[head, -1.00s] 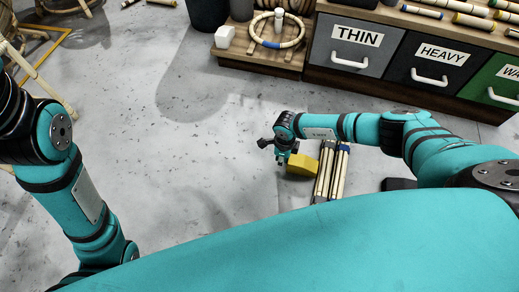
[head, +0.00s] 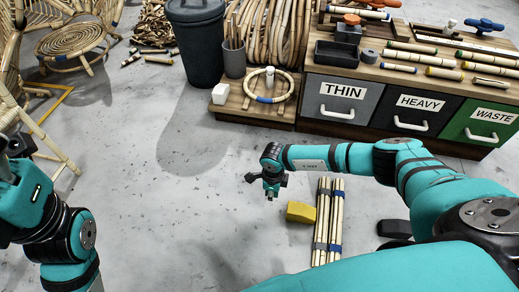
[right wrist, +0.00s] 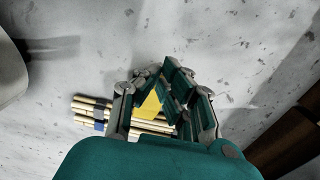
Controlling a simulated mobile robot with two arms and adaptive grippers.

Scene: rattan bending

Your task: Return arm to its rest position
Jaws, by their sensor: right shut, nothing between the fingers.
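My right arm (head: 340,158) reaches across the lower right of the head view, raised above the floor. Its gripper (head: 270,194) points down, shut and empty, and its fingers (right wrist: 168,88) also show in the right wrist view. My left arm (head: 60,240) comes in at the left edge and bends down. The left gripper is out of the picture.
A yellow block (head: 300,212) and a banded bundle of rattan poles (head: 329,220) lie on the floor right of the right gripper. Drawers labelled THIN (head: 341,102), HEAVY (head: 414,114) and WASTE (head: 485,126) stand behind. The middle floor (head: 170,200) is clear.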

